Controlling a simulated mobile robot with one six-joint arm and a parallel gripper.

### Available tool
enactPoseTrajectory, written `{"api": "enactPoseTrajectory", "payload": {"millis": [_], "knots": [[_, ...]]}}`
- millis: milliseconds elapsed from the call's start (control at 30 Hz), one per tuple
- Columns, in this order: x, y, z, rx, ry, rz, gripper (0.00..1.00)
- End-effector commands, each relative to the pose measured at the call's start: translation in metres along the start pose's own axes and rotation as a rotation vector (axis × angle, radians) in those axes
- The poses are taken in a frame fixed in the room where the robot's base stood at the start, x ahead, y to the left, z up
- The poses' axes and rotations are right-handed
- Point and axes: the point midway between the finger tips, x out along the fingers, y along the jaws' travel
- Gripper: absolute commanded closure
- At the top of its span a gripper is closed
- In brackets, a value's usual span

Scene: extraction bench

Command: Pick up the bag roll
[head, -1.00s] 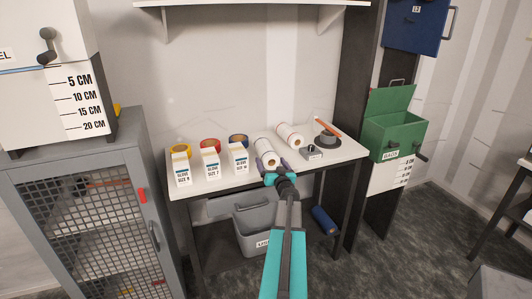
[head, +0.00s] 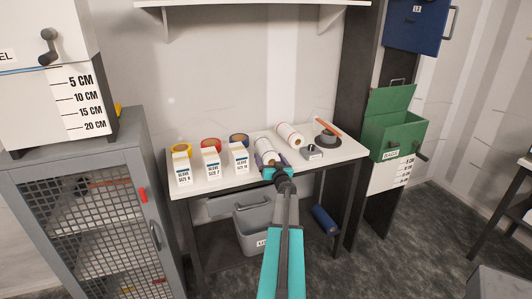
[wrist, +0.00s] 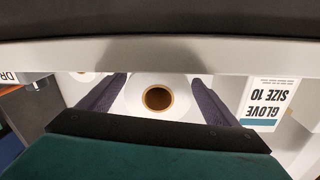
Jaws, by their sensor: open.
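Two white rolls lie on the white table. The nearer left roll (head: 265,147) has its front end facing me. The other roll (head: 289,136) lies behind it to the right and has thin red lines. I cannot tell by label which is the bag roll. My gripper (head: 268,160) is open at the front end of the nearer roll. In the wrist view, that roll's white end with its brown core (wrist: 158,98) sits between my two purple fingers, one on each side. Contact cannot be made out.
Glove boxes (head: 212,164) stand left of the roll, the size 10 box (head: 239,157) closest. Coloured tape rolls (head: 211,144) lie behind them. A small grey device (head: 311,153) is on the right. A grey bin (head: 254,224) and blue roll (head: 325,220) are below.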

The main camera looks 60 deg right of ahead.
Motion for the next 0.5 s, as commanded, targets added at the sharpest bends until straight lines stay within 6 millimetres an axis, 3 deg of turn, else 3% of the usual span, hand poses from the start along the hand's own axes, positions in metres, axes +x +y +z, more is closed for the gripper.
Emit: {"api": "enactPoseTrajectory", "payload": {"millis": [500], "knots": [[0.042,0.003,-0.002,0.000,0.000,0.000,0.16]]}}
